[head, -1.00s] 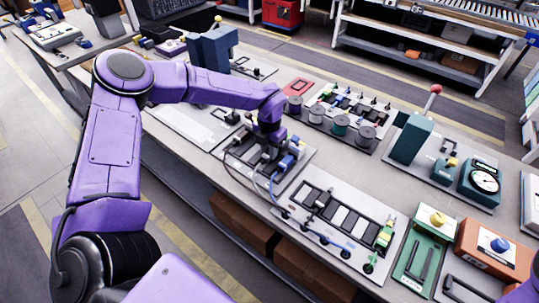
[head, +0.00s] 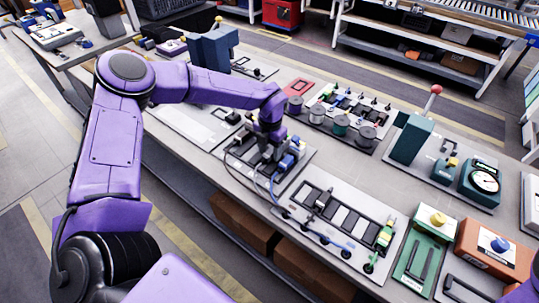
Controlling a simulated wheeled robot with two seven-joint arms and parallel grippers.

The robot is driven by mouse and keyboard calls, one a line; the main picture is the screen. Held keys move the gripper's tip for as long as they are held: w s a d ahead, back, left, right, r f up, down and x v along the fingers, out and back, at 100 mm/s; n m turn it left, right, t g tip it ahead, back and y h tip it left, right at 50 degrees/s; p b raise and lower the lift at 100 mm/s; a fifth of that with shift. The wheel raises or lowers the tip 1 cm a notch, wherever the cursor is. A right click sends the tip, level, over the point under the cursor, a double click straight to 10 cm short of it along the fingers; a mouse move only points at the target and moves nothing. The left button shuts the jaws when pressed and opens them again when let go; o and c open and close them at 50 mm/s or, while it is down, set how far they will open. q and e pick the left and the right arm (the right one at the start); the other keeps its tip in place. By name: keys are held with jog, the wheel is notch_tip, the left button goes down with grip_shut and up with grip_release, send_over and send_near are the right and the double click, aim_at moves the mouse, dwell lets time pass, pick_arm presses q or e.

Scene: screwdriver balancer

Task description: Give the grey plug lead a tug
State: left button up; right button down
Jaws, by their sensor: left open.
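My left gripper (head: 269,155) points down over the plug board (head: 303,168), close to the plugs on it. Its fingers are small and dark here; they are open, and I cannot tell whether a plug or lead lies between them. Blue plugs (head: 287,162) sit just right of the gripper. A thin dark greyish lead (head: 228,166) loops out on the gripper's left side and runs down over the board's front edge. A blue lead (head: 273,187) curves down in front. The grey plug itself is not clearly visible, probably hidden by the gripper. My right gripper is out of view.
A board with dark slots and several coloured leads (head: 335,215) lies to the right. Several spools (head: 340,124) stand behind. A teal press with a red-knobbed lever (head: 410,138) and a dial gauge (head: 484,179) stand farther right. The bench's front edge is close by.

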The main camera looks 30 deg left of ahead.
aim_at(270, 152)
pick_arm(q)
notch_tip(270, 152, up, 7)
jog(key=p, duration=0.5)
jog(key=shift+r, duration=0.1)
jog(key=shift+f, duration=0.2)
